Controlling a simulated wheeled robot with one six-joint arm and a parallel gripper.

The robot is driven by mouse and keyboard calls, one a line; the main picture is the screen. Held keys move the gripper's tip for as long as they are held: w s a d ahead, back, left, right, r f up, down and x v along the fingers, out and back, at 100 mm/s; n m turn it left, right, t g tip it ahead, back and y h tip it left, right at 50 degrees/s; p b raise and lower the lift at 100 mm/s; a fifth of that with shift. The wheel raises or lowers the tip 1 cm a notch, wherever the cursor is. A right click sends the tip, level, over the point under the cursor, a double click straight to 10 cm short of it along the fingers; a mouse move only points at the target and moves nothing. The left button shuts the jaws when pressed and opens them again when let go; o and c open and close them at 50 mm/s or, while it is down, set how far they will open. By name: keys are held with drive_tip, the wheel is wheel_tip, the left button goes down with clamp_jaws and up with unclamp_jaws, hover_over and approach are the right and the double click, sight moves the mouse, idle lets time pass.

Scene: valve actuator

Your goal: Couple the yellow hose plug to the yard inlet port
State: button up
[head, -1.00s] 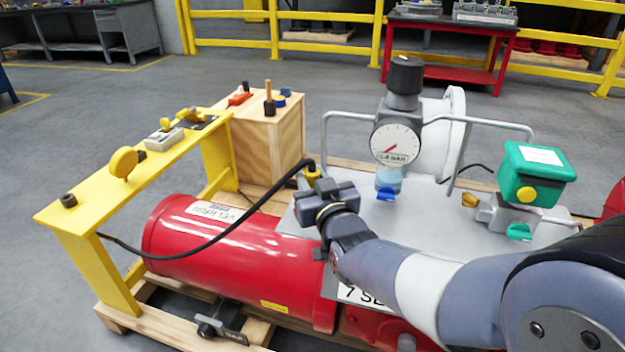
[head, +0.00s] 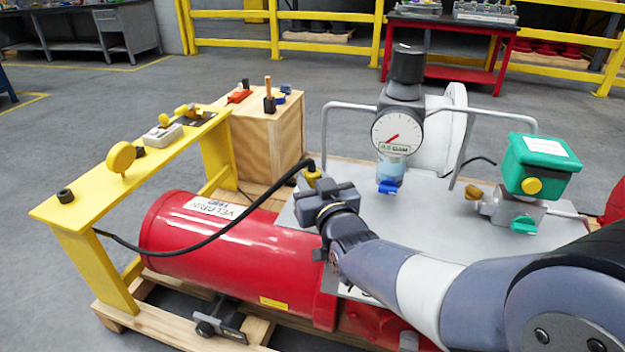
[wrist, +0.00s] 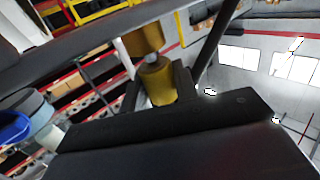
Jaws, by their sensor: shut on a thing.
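My gripper (head: 322,188) is shut on the yellow hose plug (head: 312,178), above the grey plate behind the red tank. In the wrist view the yellow plug (wrist: 158,82) sits between the dark fingers. A second yellow-brass piece (wrist: 142,40) is close beyond it; I cannot tell whether it is part of the plug. The black hose (head: 230,230) arches from the plug over the tank to the yellow stand. I cannot make out the yard inlet port for certain.
The gauge regulator (head: 397,133) with a blue-tipped bowl stands right of my gripper. Farther right is a green box (head: 540,160) on a valve body. The red tank (head: 215,245), yellow stand (head: 70,212) and wooden box (head: 270,140) are to the left.

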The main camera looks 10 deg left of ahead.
drive_tip(key=shift+f+b, duration=0.65)
drive_tip(key=shift+b, duration=0.05)
drive_tip(key=o, duration=1.1)
drive_tip(key=shift+o, duration=0.2)
drive_tip(key=p+v, duration=0.2)
drive_tip(key=v, duration=0.9)
drive_tip(key=shift+w, duration=0.1)
drive_tip(key=b+x, duration=0.2)
drive_tip(key=x, duration=0.8)
drive_tip(key=shift+w+a+f, duration=0.1)
drive_tip(key=shift+w+a, duration=0.05)
drive_tip(key=shift+w, duration=0.05)
drive_tip(key=shift+w+a+r, duration=0.1)
drive_tip(key=shift+w+r, duration=0.15)
drive_tip(key=shift+r, duration=0.05)
drive_tip(key=shift+s+r+p, duration=0.1)
drive_tip(key=shift+r+p, duration=0.1)
drive_tip(key=shift+p, duration=0.25)
